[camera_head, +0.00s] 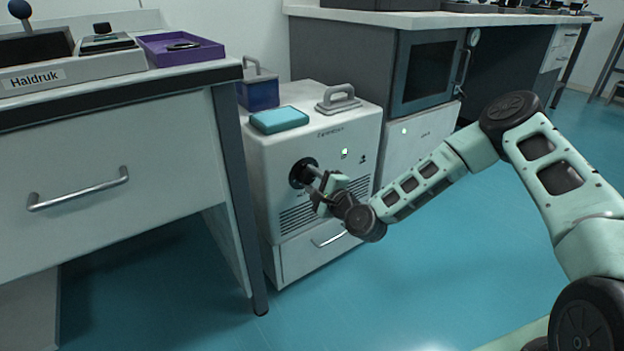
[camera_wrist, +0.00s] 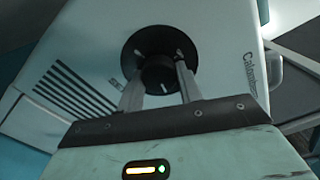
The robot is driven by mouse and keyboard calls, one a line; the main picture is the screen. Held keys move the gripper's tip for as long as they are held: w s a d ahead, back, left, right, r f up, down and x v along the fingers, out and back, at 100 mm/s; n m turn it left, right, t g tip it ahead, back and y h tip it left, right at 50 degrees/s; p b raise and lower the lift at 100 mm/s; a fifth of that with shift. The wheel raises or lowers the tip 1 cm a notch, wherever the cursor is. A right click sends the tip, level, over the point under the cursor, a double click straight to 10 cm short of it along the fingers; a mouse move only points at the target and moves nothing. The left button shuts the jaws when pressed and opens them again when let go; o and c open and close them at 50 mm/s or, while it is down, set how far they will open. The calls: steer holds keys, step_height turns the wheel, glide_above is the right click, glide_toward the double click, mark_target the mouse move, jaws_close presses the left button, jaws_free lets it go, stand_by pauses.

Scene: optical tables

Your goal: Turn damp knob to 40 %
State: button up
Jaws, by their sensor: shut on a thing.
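The damp knob (camera_wrist: 159,72) is a black round knob on a black dial disc on the front of a white cabinet unit (camera_head: 348,134). In the head view the dial (camera_head: 300,172) shows at the upper left of that front, partly hidden by my gripper (camera_head: 318,187). In the wrist view my gripper (camera_wrist: 158,84) has one finger on each side of the knob, shut on it. A light mark shows on the disc near the right finger. The scale and its numbers are too small or hidden to read.
A teal box (camera_head: 279,120) and a grey handle (camera_head: 338,99) are on top of the unit. A workbench (camera_head: 120,160) with a drawer stands close on the left. Another bench with a dark-windowed appliance (camera_head: 428,73) stands behind to the right. The blue floor in front is clear.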

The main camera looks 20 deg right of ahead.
steer(key=shift+f, duration=0.1)
steer(key=o, duration=1)
steer(key=shift+s, duration=0.1)
steer(key=p+v, duration=0.5)
steer(key=v, duration=1.2)
steer(key=shift+s, duration=0.1)
